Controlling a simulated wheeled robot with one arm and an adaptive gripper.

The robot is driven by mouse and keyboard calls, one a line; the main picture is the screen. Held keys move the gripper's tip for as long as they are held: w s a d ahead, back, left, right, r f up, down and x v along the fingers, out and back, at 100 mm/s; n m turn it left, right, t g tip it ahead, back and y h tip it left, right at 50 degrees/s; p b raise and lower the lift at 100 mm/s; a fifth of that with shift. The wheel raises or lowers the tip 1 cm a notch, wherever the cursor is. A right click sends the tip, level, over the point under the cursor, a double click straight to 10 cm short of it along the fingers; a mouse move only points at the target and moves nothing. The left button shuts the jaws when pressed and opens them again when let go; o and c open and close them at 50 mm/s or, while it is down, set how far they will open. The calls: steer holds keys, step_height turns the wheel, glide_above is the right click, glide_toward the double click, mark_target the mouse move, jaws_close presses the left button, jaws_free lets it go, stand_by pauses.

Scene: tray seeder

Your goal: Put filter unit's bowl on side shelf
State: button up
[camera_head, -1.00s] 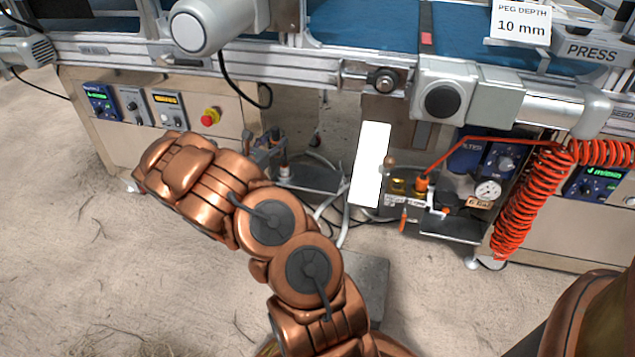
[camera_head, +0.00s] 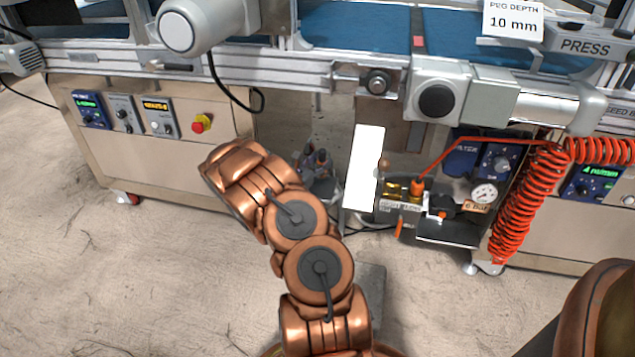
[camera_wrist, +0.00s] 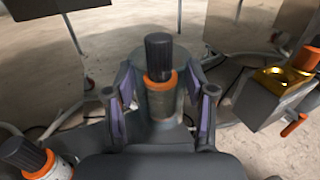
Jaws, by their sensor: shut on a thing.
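My gripper (camera_wrist: 162,103) shows in the wrist view with its two purple-padded fingers on either side of a grey cylinder with an orange collar and a black cap, apparently the filter unit's bowl (camera_wrist: 160,103). The gripper is shut on it; the exact contact is hard to see. In the head view my gripper (camera_head: 316,166) is small, just left of a white upright panel. A dark shelf (camera_head: 322,186) lies under it, partly hidden by my arm; I cannot tell whether the bowl touches it.
A similar black-capped part with an orange collar (camera_wrist: 32,155) stands at lower left in the wrist view. A brass-topped block (camera_wrist: 275,90) is to the right. The white panel (camera_head: 364,165), red coiled hose (camera_head: 517,210) and gauge (camera_head: 484,193) stand close by.

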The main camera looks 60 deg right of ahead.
mark_target(319, 177)
steer(key=shift+f+b, duration=0.95)
steer(key=shift+f, duration=2.1)
steer(key=shift+f, duration=0.15)
steer(key=o, duration=1.2)
